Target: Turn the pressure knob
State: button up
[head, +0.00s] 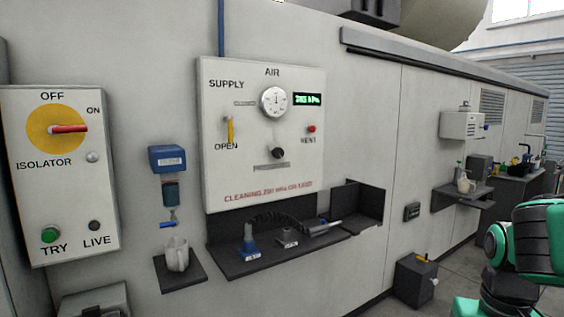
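A black knob (278,153) sits on the white AIR panel (225,165), below a round dial gauge (274,101). No label naming it as the pressure knob is readable. A small green digital display (307,99) is right of the gauge; its reading is too small to be sure of. A yellow lever (230,130) stands upright above the word OPEN. A red VENT button (311,129) is at the panel's right. Part of my green and black arm shows at the lower right, well apart from the panel. My gripper is not in view.
A dark shelf (240,268) juts out below the panel, holding a blue-based nozzle (249,243) and a black hose (280,218). The isolator box (60,190) with a red handle is at left. A dark box (415,282) stands on the floor at right.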

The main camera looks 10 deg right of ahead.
aim_at(277, 153)
jog(key=z, duration=0.15)
jog(key=i, duration=0.95)
jog(key=u, duration=0.25)
